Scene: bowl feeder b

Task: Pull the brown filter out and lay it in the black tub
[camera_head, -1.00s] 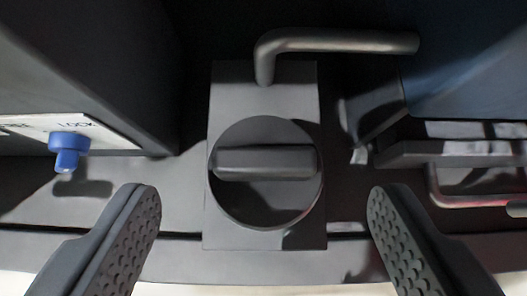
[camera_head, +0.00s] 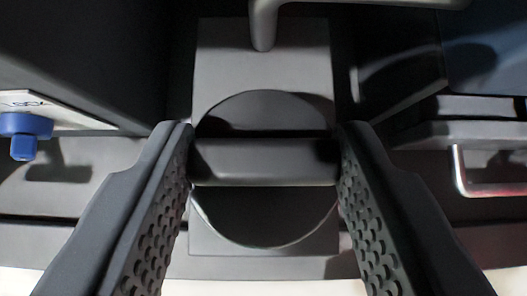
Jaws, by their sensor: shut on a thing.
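My gripper (camera_head: 265,140) is shut on the raised bar handle (camera_head: 264,162) of a dark round knob (camera_head: 268,218). One finger presses on each end of the bar, which lies level across the view. The knob sits on an upright grey plate (camera_head: 262,55). No brown filter and no black tub can be made out in this view.
A bent grey lever (camera_head: 263,22) stands above the knob. A blue knob (camera_head: 22,128) sits at the left by a white label. A shelf-like part with a metal loop handle (camera_head: 458,172) is at the right. Dark walls flank the plate.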

